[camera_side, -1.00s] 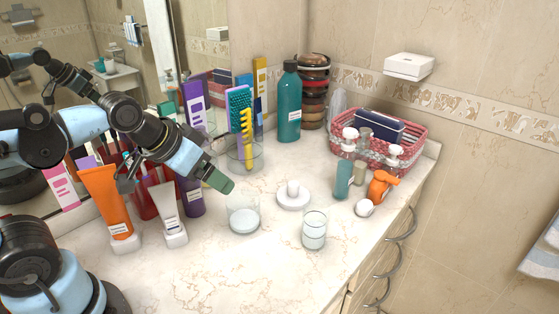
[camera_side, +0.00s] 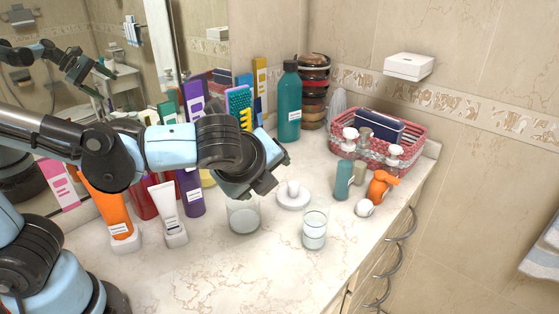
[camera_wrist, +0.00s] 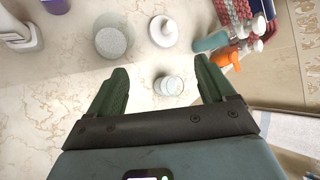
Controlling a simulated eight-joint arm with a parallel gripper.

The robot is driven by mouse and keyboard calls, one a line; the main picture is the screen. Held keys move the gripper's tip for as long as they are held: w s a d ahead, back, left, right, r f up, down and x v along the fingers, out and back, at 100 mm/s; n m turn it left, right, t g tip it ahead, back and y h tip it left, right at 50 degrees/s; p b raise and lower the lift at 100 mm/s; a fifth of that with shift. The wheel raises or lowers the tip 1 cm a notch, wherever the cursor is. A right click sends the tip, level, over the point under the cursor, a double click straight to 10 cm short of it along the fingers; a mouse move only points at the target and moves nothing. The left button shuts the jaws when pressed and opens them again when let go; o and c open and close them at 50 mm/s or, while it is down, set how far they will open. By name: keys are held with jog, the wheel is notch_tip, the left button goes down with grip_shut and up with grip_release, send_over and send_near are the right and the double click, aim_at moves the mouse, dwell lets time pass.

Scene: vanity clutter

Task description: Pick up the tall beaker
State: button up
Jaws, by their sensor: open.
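A clear, narrow glass beaker (camera_side: 314,230) with pale contents and a label stands upright on the marble counter, right of centre; it looks like the tall beaker. In the wrist view this beaker (camera_wrist: 168,86) shows between my fingers, beyond them and not touched. A wider glass (camera_side: 243,218) with whitish contents stands to its left, and this wider glass (camera_wrist: 111,42) is ahead of the left finger in the wrist view. My gripper (camera_side: 268,188) is above the counter, up and left of the narrow beaker. In the wrist view my gripper (camera_wrist: 160,72) is open and empty.
A white lidded dish (camera_side: 293,198) sits behind the beakers. Tubes (camera_side: 168,212) stand left. The front counter is clear.

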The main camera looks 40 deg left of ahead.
jog(key=d+r+m+t+y, duration=0.15)
jog(key=d+m+t, duration=0.25)
jog(key=d+m, duration=0.6)
send_near(310, 228)
jog(key=w, duration=0.1)
jog(key=shift+w+a+f+m, duration=0.3)
jog(key=shift+a+f+m, duration=0.1)
jog(key=shift+a+f, duration=0.05)
jog(key=x, duration=0.6)
jog(key=shift+w+d+r+x, duration=0.1)
jog(key=shift+x, duration=0.85)
jog(key=shift+w+d+r+x, duration=0.1)
jog(key=shift+x, duration=0.85)
jog(key=shift+w+d+r+x, duration=0.1)
jog(key=shift+x, duration=0.85)
jog(key=shift+c, duration=0.3)
jog(key=c, duration=1.1)
jog(key=shift+o, duration=0.2)
